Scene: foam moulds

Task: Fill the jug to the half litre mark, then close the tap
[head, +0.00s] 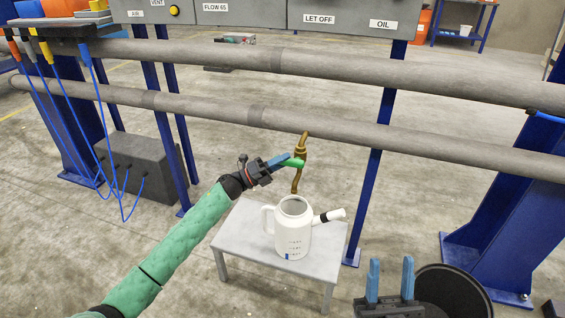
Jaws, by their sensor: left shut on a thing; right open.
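The white jug (293,245) stands upright on a small grey table (237,240). Dark marks and a small blue mark show on its front. A white tube-like part with a black band sticks out at its right. The brass tap (300,152) hangs from the lower pipe, its outlet just above the jug's mouth. I cannot make out running water or the level inside. My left gripper (282,162) is shut on the green tap handle (293,163). My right gripper (390,282) is open and empty at the lower right, apart from the jug.
Two grey pipes (440,82) run across above the table, with blue posts (372,180) behind. A grey panel (255,14) with labels is at the top. A grey box (138,165) with blue cables stands at the left. A round black container (450,290) is beside my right gripper.

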